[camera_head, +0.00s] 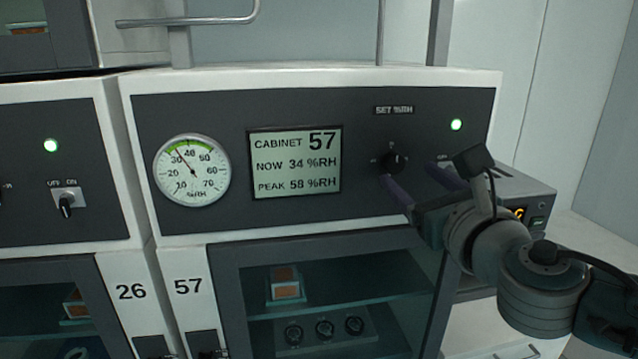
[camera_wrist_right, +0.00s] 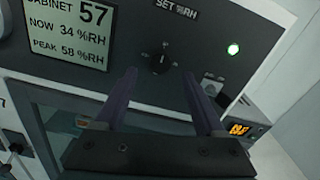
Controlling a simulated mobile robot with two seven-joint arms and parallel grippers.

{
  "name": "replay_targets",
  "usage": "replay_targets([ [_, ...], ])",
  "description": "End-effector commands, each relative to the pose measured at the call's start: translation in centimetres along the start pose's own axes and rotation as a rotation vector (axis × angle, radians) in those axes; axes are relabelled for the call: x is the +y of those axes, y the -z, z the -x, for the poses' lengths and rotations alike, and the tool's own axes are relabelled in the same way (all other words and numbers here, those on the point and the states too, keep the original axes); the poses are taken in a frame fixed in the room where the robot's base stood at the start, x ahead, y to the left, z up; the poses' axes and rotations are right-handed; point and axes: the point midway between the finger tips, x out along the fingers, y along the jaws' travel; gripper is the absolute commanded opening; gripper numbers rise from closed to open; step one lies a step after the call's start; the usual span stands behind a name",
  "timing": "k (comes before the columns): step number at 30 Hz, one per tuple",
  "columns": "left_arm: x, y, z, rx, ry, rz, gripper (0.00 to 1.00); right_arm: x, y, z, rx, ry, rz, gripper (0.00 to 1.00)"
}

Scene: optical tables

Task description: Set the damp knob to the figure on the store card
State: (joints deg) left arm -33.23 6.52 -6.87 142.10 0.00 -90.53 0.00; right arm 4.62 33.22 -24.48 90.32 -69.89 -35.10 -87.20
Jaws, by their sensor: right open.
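The damp knob (camera_head: 394,161) is a small black knob under the label "SET %RH" (camera_head: 394,110) on the dark panel of cabinet 57. In the right wrist view the knob (camera_wrist_right: 160,62) lies ahead, between and beyond my two fingertips; its scale marks are too small to read. My right gripper (camera_head: 412,174) is open and empty, its purple fingers pointing at the panel just below and right of the knob. The display (camera_head: 295,162) reads cabinet 57, now 34 %RH, peak 58 %RH. No store card can be made out. My left gripper is not in view.
A round %RH gauge (camera_head: 192,170) sits left of the display, its needle between 30 and 40. A green lamp (camera_head: 456,125) glows right of the knob. A switch (camera_wrist_right: 212,88) is partly behind my right finger. Cabinet 26 (camera_head: 131,291) stands at left.

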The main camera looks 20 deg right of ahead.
Motion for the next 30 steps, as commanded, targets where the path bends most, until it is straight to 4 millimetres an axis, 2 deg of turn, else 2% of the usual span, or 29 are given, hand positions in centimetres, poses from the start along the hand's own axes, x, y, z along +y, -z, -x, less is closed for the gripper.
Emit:
replay_targets([
  [3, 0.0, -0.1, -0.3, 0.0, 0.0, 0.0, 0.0, 0.0, 0.2, 2.2, 0.002, -0.002, 0.0, 0.72],
  [10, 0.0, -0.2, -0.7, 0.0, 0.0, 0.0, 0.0, 0.0, 0.1, 4.7, 0.001, -0.001, 0.001, 0.72],
  [26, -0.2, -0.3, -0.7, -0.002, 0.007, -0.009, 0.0, 0.0, 0.0, 5.1, 0.0, 0.001, -0.001, 0.72],
  [28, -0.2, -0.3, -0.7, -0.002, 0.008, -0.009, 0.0, -0.1, 0.1, 5.2, 0.007, 0.008, -0.031, 0.72],
  [30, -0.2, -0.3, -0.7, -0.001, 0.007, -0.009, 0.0, -0.2, 0.5, 5.8, 0.038, 0.039, -0.154, 0.72],
])
